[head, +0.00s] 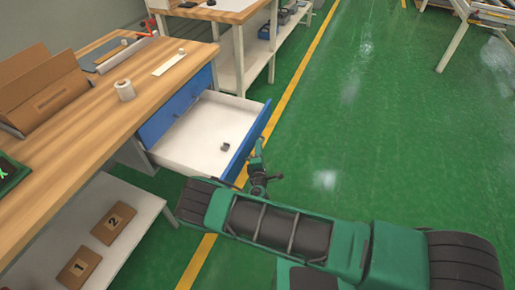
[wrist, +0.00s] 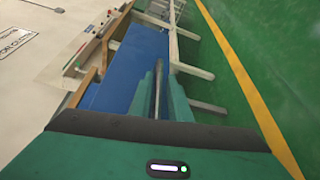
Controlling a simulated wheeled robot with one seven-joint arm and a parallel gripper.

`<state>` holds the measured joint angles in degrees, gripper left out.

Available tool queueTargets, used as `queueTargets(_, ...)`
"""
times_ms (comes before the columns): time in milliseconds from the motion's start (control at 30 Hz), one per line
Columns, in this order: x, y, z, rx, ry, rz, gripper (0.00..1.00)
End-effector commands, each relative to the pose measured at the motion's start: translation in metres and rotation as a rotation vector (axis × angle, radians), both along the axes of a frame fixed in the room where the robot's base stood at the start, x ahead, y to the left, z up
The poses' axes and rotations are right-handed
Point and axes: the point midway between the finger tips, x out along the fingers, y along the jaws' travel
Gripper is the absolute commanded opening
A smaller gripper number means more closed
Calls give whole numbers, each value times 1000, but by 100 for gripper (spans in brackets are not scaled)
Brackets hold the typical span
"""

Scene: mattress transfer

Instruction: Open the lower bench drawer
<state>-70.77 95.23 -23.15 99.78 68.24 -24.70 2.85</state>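The lower bench drawer (head: 205,125) stands pulled well out from under the wooden bench top, its white inside showing. Its blue front (head: 248,143) faces right, towards the floor aisle. A small dark object (head: 225,147) lies in it. My gripper (head: 257,163) is at the outer side of that front. In the wrist view, the fingers of my gripper (wrist: 160,88) are on both sides of a thin grey bar, the drawer handle (wrist: 158,92), beside the blue front (wrist: 125,75). The fingers look closed on it. The blue upper drawer (head: 175,107) above is shut.
The bench top (head: 140,100) carries a white roll (head: 124,90), a cardboard holder (head: 45,95) and a white strip. A lower shelf (head: 130,200) holds two numbered brown boxes. Another bench stands behind. The green floor (head: 370,130) to the right is clear.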

Motion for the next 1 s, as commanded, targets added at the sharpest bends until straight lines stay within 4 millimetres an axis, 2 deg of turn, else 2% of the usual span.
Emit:
queueTargets(267, -6, 2, 2, -1, -1, 3, 17)
queueTargets(367, -17, 2, 2, -1, -1, 4, 17)
queueTargets(700, -78, 0, 7, -1, 1, 4, 17)
queueTargets(833, -94, 0, 8, 0, 1, 3, 17)
queueTargets(1000, -103, -1, 9, -1, 0, 2, 17)
